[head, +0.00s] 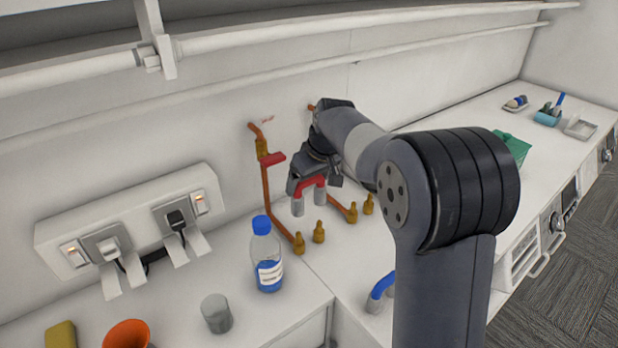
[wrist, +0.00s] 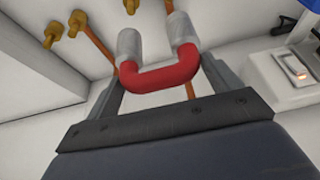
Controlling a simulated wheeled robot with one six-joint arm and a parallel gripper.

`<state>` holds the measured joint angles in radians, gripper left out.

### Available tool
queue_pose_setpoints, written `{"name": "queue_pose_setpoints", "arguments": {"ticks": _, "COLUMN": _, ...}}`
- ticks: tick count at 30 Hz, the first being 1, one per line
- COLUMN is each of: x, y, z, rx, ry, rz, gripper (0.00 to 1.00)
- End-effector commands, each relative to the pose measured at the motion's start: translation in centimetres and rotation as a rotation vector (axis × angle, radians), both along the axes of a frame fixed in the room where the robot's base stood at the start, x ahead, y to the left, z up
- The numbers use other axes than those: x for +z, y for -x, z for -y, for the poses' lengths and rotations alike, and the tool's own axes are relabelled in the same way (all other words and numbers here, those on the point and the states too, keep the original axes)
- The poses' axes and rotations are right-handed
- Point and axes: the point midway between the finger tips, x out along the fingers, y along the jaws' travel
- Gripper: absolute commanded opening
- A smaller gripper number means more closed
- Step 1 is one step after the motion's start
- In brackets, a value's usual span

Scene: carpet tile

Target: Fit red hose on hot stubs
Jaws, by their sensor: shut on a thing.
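The red hose (head: 312,184) is a short U-shaped piece with grey sleeves on its two ends. My gripper (head: 307,180) is shut on its red bend and holds it in the air with both sleeves pointing down. The hose also fills the middle of the wrist view (wrist: 155,78), between my two fingers. Brass stubs stand upright on the counter below it: a left one (head: 299,244), one beside it (head: 319,232), and a pair further right (head: 351,213), (head: 368,204). The sleeves appear above and apart from the stubs. A red valve handle (head: 272,159) sits on the left copper pipe (head: 266,190).
A blue-capped bottle (head: 267,262) stands close to the left stubs. A grey cup (head: 216,314) and an orange funnel (head: 127,335) are front left. A blue hose (head: 382,286) lies near the counter's front edge. A socket panel (head: 130,225) is on the wall.

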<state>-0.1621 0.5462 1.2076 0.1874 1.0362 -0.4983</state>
Motion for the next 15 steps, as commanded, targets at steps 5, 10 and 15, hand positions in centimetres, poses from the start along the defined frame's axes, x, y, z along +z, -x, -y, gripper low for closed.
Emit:
{"name": "queue_pose_setpoints", "arguments": {"ticks": 5, "x": -0.9, "y": 0.0, "z": 0.0, "rx": 0.000, "ry": -0.001, "rz": 0.001, "gripper": 0.60}}
{"name": "queue_pose_setpoints", "arguments": {"ticks": 10, "x": -2.4, "y": 0.0, "z": 0.0, "rx": 0.000, "ry": 0.000, "rz": 0.000, "gripper": 0.60}}
{"name": "queue_pose_setpoints", "arguments": {"ticks": 15, "x": -4.1, "y": 0.0, "z": 0.0, "rx": 0.000, "ry": 0.000, "rz": 0.000, "gripper": 0.60}}
